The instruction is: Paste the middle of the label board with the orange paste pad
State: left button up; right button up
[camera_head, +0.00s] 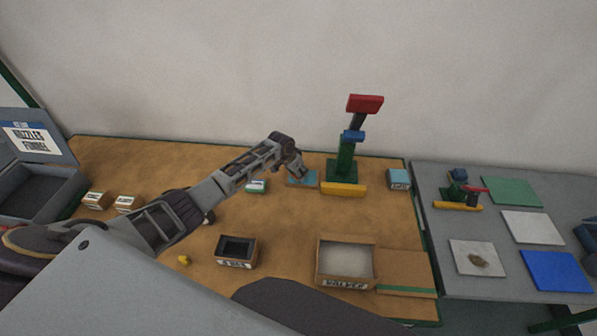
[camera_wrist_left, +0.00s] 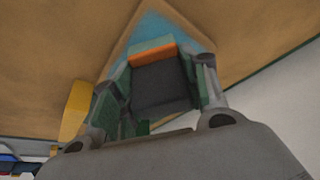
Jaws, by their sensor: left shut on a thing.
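The label board (camera_head: 295,183) is a flat teal-blue piece on the brown table, left of the green stand. In the left wrist view the board (camera_wrist_left: 190,32) shows a blue middle with a tan border. My left gripper (camera_head: 300,173) is right over it, pointing down. In the wrist view my left gripper (camera_wrist_left: 158,90) is shut on the orange paste pad (camera_wrist_left: 153,54), a dark block with an orange strip at its far end. The orange end overlaps the blue middle in that view; I cannot tell whether it touches. My right gripper is not in view.
A green stand (camera_head: 345,160) with a red top and yellow base bar (camera_head: 343,189) rises just right of the board. A small teal box (camera_head: 256,187) lies left, another box (camera_head: 399,179) right. Open boxes (camera_head: 346,284) (camera_head: 236,265) stand nearer. A grey table (camera_head: 470,283) is at right.

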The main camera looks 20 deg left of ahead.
pick_arm(q)
jog(key=shift+s+a+f, duration=0.1)
jog(key=shift+s+a+p, duration=0.25)
jog(key=shift+a+p, duration=0.05)
jog(key=shift+a, duration=0.65)
jog(key=shift+s+a+p, duration=0.2)
jog(key=shift+a+p, duration=0.1)
jog(key=shift+a, duration=0.6)
jog(key=shift+d, duration=0.1)
jog(key=shift+w+d, duration=0.3)
jog(key=shift+d, duration=0.65)
jog(key=shift+w+d, duration=0.25)
jog(key=shift+d, duration=0.65)
jog(key=shift+d, duration=0.15)
jog(key=shift+w+d, duration=0.25)
jog(key=shift+d, duration=0.65)
jog(key=shift+w+d, duration=0.25)
jog(key=shift+d, duration=0.65)
